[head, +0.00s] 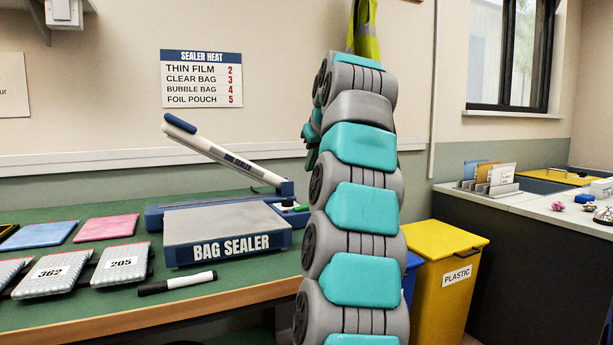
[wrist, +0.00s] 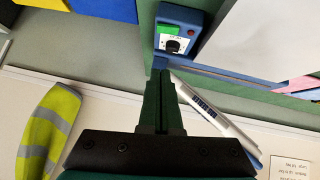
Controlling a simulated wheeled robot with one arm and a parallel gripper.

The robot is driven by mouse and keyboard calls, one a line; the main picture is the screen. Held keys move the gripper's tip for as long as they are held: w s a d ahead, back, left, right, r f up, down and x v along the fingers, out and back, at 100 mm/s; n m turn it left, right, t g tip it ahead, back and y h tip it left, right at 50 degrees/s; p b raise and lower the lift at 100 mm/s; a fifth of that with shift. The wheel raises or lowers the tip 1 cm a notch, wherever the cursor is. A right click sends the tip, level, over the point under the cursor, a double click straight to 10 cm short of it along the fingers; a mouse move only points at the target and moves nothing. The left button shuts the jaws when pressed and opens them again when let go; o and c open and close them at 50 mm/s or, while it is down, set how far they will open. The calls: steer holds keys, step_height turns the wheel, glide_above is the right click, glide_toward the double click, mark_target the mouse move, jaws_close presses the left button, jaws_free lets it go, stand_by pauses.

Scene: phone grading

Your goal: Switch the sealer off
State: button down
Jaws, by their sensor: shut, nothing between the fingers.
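The bag sealer (head: 227,243) stands on the green bench with its white lever arm (head: 225,155) raised. At its right end is a blue control box with a green part (head: 301,208), partly behind my arm. In the wrist view the control box (wrist: 198,17) shows a bright green switch (wrist: 168,29), a dark dial (wrist: 173,45) and a small red spot (wrist: 191,33). My gripper (wrist: 161,72) is shut and empty, its tips just short of the box's near edge. I cannot tell whether they touch it. The lever (wrist: 215,110) lies beside the fingers.
A yellow plastic bin (head: 440,265) stands right of my arm. A hi-vis vest (head: 365,35) hangs on the wall behind.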

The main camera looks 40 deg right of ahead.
glide_above(302, 208)
steer(key=f, duration=0.6)
steer(key=shift+s+d+f, duration=0.2)
steer(key=shift+s+f, duration=0.15)
steer(key=shift+f, duration=0.05)
steer(key=shift+s+d+f, duration=0.1)
steer(key=shift+d+f, duration=0.05)
steer(key=shift+f, duration=0.65)
steer(key=shift+d+f, duration=0.1)
steer(key=shift+f, duration=0.7)
steer(key=shift+s, duration=0.15)
